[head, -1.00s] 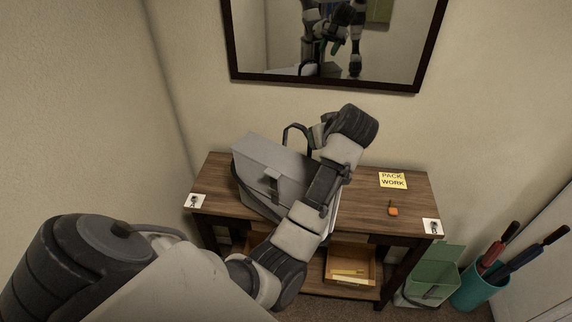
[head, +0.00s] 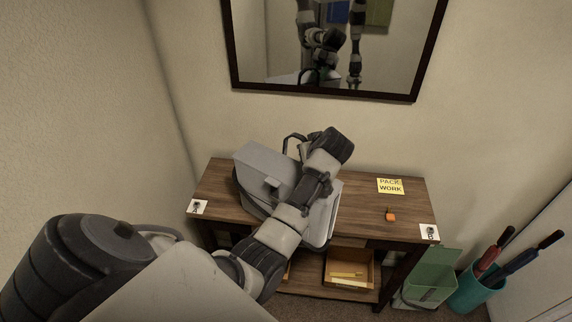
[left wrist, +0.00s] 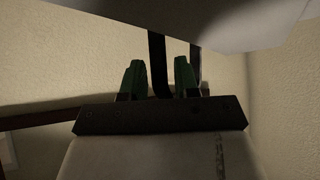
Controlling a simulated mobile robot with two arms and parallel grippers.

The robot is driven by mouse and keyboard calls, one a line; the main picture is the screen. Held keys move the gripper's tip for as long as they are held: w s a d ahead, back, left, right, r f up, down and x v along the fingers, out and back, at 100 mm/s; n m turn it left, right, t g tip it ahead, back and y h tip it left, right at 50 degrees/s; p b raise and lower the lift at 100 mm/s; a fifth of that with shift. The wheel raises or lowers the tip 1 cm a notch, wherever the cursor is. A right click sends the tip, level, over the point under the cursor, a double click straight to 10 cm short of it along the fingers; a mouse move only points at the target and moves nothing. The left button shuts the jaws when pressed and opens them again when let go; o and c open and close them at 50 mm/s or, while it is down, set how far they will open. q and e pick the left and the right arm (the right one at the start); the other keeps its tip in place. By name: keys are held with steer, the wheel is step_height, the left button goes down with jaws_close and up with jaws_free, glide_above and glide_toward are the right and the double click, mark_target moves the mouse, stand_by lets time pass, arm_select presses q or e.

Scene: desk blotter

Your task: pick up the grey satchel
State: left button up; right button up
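The grey satchel (head: 262,164) stands on the wooden console table, with a dark handle loop (head: 290,140) rising at its back. My left arm reaches across its front, and the wrist is over its right part. The left fingers are hidden in the head view. In the left wrist view my left gripper (left wrist: 159,78) has two green fingers standing apart. A dark strap, probably the handle (left wrist: 157,64), passes between them, with a gap showing beside it. The satchel's pale underside or side (left wrist: 225,18) fills the top of that view. My right gripper is out of view.
The wooden table (head: 350,222) also bears a yellow note (head: 390,186), an orange item (head: 390,216) and picture cards at its front corners. A mirror (head: 330,45) hangs behind. A green bin (head: 432,280) and teal umbrella holder (head: 478,290) stand right.

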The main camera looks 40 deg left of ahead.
arm_select(q)
jaws_close()
steer(key=shift+a+r, duration=0.1)
steer(key=shift+w+r, duration=0.1)
